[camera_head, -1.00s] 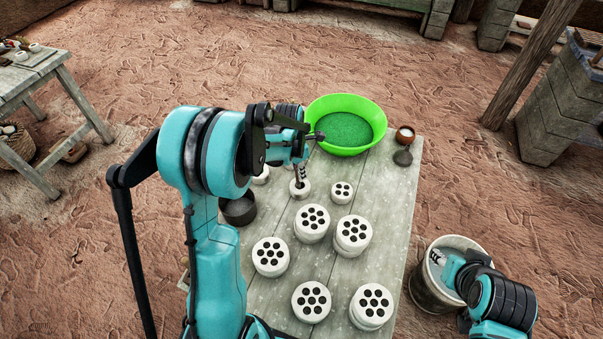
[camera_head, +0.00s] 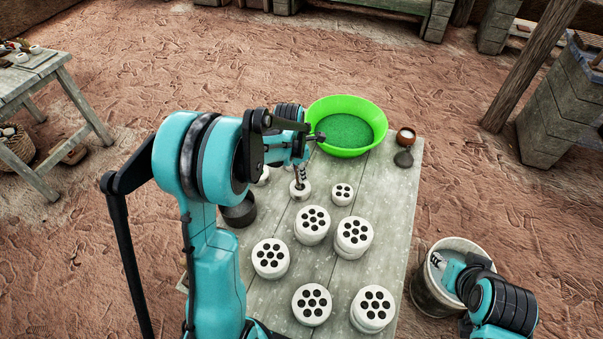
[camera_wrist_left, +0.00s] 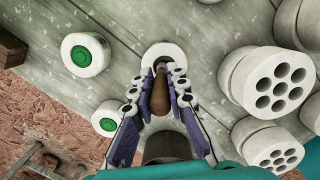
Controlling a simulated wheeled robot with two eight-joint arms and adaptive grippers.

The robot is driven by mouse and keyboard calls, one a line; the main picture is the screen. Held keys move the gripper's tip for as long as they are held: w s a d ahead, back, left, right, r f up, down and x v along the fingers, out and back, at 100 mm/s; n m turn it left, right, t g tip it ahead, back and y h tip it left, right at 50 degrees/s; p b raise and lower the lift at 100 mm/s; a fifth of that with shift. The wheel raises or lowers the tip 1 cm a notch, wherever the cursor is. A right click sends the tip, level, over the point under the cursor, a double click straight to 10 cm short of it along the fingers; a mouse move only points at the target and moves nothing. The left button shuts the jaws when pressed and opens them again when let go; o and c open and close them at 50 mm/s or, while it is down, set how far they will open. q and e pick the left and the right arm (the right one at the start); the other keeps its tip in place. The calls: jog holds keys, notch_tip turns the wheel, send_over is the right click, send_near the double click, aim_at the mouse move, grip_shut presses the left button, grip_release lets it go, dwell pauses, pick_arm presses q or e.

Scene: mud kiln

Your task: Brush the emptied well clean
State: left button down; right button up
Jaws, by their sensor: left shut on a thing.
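My left gripper (camera_head: 300,172) is over a small white round block (camera_head: 301,194) at the table's far side. In the left wrist view the gripper (camera_wrist_left: 162,95) is shut on a brush (camera_wrist_left: 161,88) with a brown wooden handle. The brush points down at the round opening of the white block (camera_wrist_left: 160,54); whether its tip touches the well is hidden. Two white blocks with green-filled wells (camera_wrist_left: 82,55) stand to the left. My right gripper (camera_head: 439,262) reaches into a grey bucket (camera_head: 430,294), and its jaws are unclear.
A green bowl (camera_head: 376,110) of green powder stands at the table's far edge. A brown cup (camera_head: 405,136) and dark scoop (camera_head: 404,158) lie right of it. A dark pot (camera_head: 240,213) is left. Several white multi-hole blocks (camera_head: 312,219) crowd the wooden table (camera_head: 398,215).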

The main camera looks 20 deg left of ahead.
dwell(0.3)
pick_arm(q)
jog(key=shift+r+p, duration=2.95)
jog(key=shift+r, duration=1.1)
jog(key=shift+s, duration=0.1)
